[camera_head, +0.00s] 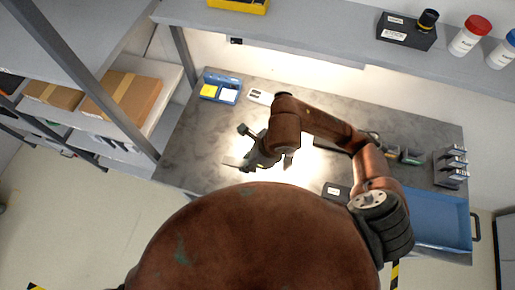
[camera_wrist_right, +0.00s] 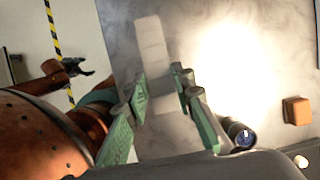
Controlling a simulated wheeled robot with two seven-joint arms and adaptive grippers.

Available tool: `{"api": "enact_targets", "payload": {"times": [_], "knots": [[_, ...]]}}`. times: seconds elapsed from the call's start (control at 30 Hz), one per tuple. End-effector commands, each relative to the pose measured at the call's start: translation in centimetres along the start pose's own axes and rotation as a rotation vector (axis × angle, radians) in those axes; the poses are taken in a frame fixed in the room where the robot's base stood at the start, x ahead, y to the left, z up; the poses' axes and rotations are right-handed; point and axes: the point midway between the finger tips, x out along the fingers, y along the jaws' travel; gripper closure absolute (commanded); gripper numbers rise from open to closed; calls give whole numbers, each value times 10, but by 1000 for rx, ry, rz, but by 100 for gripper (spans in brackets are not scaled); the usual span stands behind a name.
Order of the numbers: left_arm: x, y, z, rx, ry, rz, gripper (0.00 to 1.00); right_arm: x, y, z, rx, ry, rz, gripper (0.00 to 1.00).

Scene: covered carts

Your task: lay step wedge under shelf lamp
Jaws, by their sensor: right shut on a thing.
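The step wedge (camera_wrist_right: 152,48) looks like a pale grey stepped bar in the right wrist view. My right gripper (camera_wrist_right: 162,88) is shut on its near end, with green fingers on either side. The bar points away from the gripper over the grey bench; I cannot tell whether it touches. In the head view my right gripper (camera_head: 245,155) is over the left-middle of the bench (camera_head: 195,135), and the wedge is not clear there. The shelf lamp's bright patch (camera_wrist_right: 232,55) lies right of the wedge. My left gripper (camera_wrist_right: 76,66) appears small and dark, apparently open and empty, off the bench.
A blue tray with notes (camera_head: 233,84) and a white card (camera_head: 261,97) lie at the back left. A blue bin (camera_head: 440,222) and a rack (camera_head: 452,178) stand right. A flashlight (camera_wrist_right: 240,136) and an orange-brown block (camera_wrist_right: 297,110) lie near the bright patch. The shelf (camera_head: 300,33) overhangs the back.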

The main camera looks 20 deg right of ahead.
Motion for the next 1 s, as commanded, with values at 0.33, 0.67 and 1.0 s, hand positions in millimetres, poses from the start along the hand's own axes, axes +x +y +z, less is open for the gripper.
{"api": "enact_targets", "payload": {"times": [0.33,0.67,1.0], "knots": [[0,1,8,-2,-11,1,37,40,-74,-29,7,3,3,100],[0,1,8,-1,-10,1,37,66,-100,-42,3,-1,0,100],[-3,1,4,0,-6,1,37,100,-106,-57,1,-2,0,100]]}}
